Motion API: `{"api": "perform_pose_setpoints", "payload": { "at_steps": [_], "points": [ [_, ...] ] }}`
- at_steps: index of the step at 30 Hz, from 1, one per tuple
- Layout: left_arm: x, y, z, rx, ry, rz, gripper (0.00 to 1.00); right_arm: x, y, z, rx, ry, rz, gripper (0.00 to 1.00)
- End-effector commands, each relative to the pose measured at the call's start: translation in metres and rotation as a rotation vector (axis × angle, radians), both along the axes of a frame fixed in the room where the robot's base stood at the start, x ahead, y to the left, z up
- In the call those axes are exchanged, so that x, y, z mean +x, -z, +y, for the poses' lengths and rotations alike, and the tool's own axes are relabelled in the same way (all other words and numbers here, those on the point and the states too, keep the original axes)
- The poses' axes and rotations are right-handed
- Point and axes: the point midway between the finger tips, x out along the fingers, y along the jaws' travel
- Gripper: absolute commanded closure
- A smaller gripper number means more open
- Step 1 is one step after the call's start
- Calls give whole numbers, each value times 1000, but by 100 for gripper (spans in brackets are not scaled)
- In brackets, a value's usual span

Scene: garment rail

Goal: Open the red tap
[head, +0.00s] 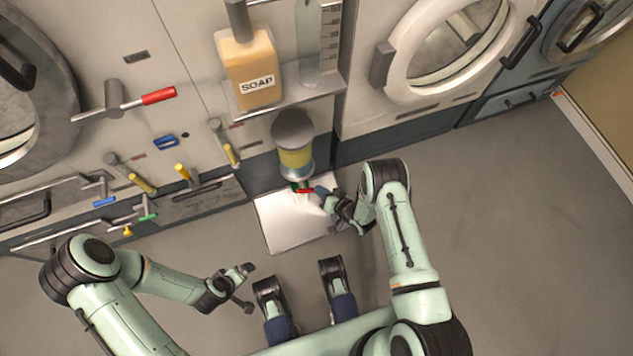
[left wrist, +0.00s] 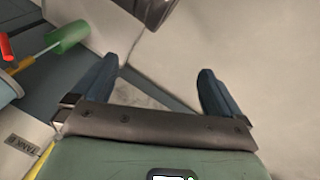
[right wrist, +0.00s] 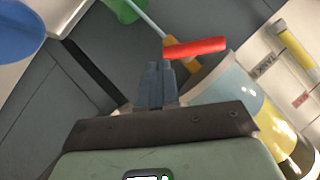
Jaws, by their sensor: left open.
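The red tap handle (head: 305,190) is a short red bar at the bottom of a tank (head: 295,157) with blue and yellow contents. In the right wrist view the red handle (right wrist: 195,47) lies just beyond my fingertips, on an orange stem. My right gripper (head: 320,191) is beside the handle; in its wrist view the fingers (right wrist: 154,75) are together with nothing seen between them. Whether they touch the handle is unclear. My left gripper (head: 249,284) is open and empty, low over the floor; its fingers (left wrist: 160,80) are spread apart.
A white tray (head: 275,235) lies on the floor below the tank. A soap bottle (head: 252,70) stands on a shelf above. A larger red-handled lever (head: 158,96) and several coloured handles are on the left wall. Open floor lies to the right.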

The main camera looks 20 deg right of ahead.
Motion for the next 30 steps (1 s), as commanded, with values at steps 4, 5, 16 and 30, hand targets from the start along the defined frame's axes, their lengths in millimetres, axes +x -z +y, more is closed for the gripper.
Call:
{"api": "perform_pose_setpoints", "payload": {
  "at_steps": [4,5,16,30],
  "points": [
    [-10,10,2,-1,-3,33,0,3,4,-2,-1,6,-10,100],
    [-12,11,2,-1,-3,38,0,3,5,-2,-2,7,-10,100],
    [-23,20,3,-4,-5,78,0,2,12,-2,-3,5,-7,100],
    [-24,21,4,-4,-5,81,0,1,13,-1,-3,3,-5,100]
  ]
}}
